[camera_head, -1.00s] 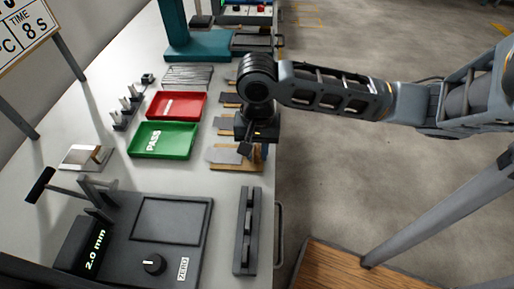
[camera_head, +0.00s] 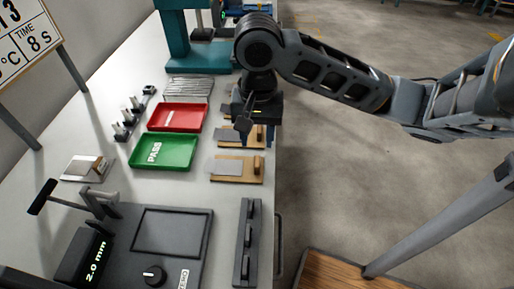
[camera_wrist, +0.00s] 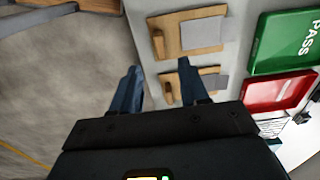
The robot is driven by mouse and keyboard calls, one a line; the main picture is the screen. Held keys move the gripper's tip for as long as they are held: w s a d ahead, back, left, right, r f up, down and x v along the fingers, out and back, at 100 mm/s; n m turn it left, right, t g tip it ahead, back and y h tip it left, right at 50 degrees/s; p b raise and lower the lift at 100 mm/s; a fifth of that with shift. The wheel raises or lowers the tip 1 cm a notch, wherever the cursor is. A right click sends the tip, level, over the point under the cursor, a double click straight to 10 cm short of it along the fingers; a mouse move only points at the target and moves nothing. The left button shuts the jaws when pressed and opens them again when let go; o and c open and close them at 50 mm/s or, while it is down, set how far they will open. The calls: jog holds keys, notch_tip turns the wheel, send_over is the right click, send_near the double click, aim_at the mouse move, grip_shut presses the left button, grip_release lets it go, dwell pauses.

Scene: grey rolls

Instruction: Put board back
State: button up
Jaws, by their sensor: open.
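Wooden boards, each with a grey plate on top and a small wooden block at one end, lie in a row along the table's right edge. The nearest board (camera_head: 238,177) lies flat and clear of my gripper; it also shows in the wrist view (camera_wrist: 165,25). A second board (camera_head: 228,142) lies just beyond it, partly behind my gripper; it also shows in the wrist view (camera_wrist: 182,75). My gripper (camera_head: 244,126) is open and empty above the second board. In the wrist view its fingers (camera_wrist: 160,75) are spread, the right one overlapping that board.
A green PASS tray (camera_head: 164,151) and a red tray (camera_head: 178,117) lie left of the boards. A gauge with a black plate (camera_head: 165,240) and a dark bar (camera_head: 247,240) are nearer. A teal stand (camera_head: 190,50) stands beyond. Floor is open to the right.

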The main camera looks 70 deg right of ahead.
jog(key=w+a+r+n+t+y, duration=0.1)
jog(key=w+a+r+t+y, duration=0.1)
jog(key=w+a+r+t, duration=0.55)
jog(key=w+a+r+t+y, duration=0.3)
jog(key=w+a+r, duration=0.15)
jog(key=a, duration=0.55)
jog(key=w+a+r+n+t+y, duration=0.1)
jog(key=w+a+r+t+y, duration=0.1)
jog(key=w+a+r+t, duration=0.55)
jog(key=s+f+n+g+h, duration=0.1)
jog(key=s+f+g+h, duration=0.4)
jog(key=s+f, duration=1.15)
jog(key=s+d+n+t+h, duration=0.1)
jog(key=s+d+n, duration=0.3)
jog(key=s, duration=0.6)
jog(key=s+d+n+h, duration=0.1)
jog(key=s+d+n, duration=0.3)
jog(key=s+n, duration=0.3)
jog(key=s, duration=0.2)
jog(key=shift+s+t, duration=0.4)
